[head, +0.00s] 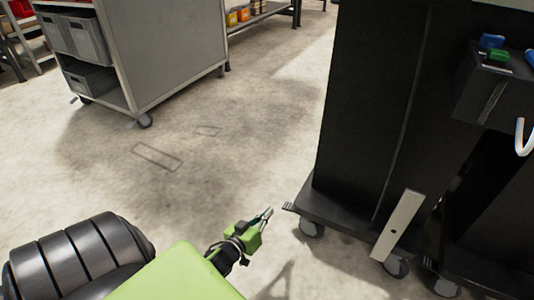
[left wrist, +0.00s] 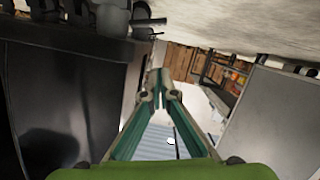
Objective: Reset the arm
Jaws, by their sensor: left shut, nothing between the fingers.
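My left gripper (head: 268,214) shows in the lower middle of the head view, on a green wrist, over bare floor. Its fingers are together and hold nothing. In the left wrist view the fingertips (left wrist: 154,88) meet, with nothing between them. The gripper is apart from the black wheeled unit to its right. My right gripper is not in view.
A black wheeled unit (head: 375,100) stands close on the right, with a tray (head: 490,90) holding blue and green items. A grey cart (head: 165,50) with bins stands at the upper left. Open concrete floor (head: 220,150) lies between them.

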